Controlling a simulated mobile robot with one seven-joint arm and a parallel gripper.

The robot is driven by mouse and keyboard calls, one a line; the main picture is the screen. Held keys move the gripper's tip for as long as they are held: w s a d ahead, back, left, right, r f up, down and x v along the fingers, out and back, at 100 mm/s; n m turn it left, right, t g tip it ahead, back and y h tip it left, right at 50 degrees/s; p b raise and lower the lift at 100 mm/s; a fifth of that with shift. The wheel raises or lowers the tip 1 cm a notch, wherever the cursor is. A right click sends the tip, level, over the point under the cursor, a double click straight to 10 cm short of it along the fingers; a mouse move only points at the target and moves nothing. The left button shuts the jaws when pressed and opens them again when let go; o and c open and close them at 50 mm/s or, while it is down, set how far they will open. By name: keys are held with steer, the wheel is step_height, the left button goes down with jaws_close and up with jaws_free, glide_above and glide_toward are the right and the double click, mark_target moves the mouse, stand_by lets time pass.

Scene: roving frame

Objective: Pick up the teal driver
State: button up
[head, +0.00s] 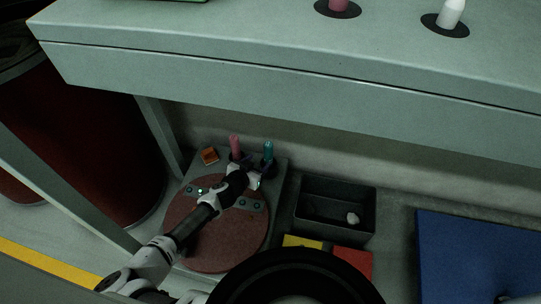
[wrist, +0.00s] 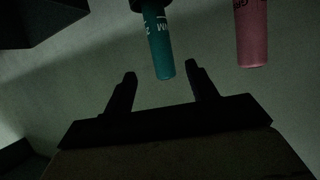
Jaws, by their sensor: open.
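The teal driver (head: 268,149) stands upright with its handle up at the back of the low grey stand, to the right of a pink driver. In the wrist view the teal handle (wrist: 158,45) shows ahead of my gripper, roughly in line with the gap between the fingers. My gripper (head: 259,173) is close in front of the teal driver. Its two dark fingers (wrist: 160,69) are apart and nothing is gripped. How deep the handle lies between the fingers I cannot tell.
The pink driver (head: 235,145) stands close by and shows in the wrist view (wrist: 252,35). An orange block (head: 210,156) lies left of it. A dark bin (head: 309,226) with a white piece is to the right. A grey shelf (head: 300,95) overhangs the stand.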

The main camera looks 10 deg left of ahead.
mark_target(266, 155)
steer(key=b+x, duration=0.1)
steer(key=x, duration=0.5)
steer(key=b+x, duration=0.2)
steer(key=x, duration=0.2)
steer(key=shift+a+f+b, duration=0.1)
steer(key=shift+f+b, duration=0.05)
steer(key=shift+b, duration=0.2)
steer(key=shift+w, duration=0.6)
jaws_close()
